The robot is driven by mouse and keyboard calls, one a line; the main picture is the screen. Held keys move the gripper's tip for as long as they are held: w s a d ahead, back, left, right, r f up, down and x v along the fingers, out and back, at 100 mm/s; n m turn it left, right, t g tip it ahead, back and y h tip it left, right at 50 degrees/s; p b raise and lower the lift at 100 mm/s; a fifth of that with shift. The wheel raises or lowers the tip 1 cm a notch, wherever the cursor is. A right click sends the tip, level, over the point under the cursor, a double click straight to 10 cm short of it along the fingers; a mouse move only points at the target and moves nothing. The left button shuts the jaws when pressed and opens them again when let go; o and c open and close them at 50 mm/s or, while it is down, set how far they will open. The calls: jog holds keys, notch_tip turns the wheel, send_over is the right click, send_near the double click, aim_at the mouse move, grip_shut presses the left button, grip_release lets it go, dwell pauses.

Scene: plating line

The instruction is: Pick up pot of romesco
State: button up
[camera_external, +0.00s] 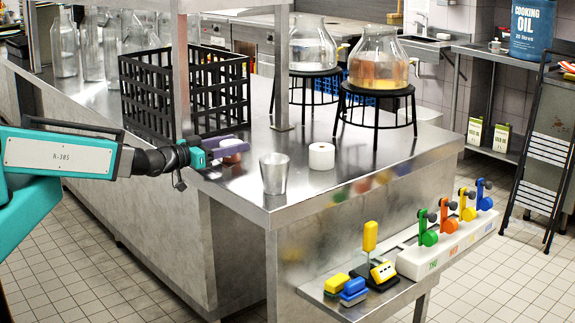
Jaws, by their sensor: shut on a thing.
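The pot of romesco (232,158) is a small round pot with a reddish-brown side, low over the steel counter near its left edge. My gripper (229,148) reaches in from the left and is shut on the pot. Its purple-grey finger covers the pot's upper part. I cannot tell whether the pot's base touches the counter or is just above it.
A metal cup (274,174) and a white roll-like cylinder (321,157) stand to the right on the counter (375,165). A black crate (133,100) stands behind my gripper. A steel post (281,70) rises nearby. Two glass jars on black stands (376,92) are farther back.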

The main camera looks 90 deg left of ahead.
aim_at(231, 142)
jog(key=shift+r, duration=0.15)
jog(key=shift+r, duration=4.85)
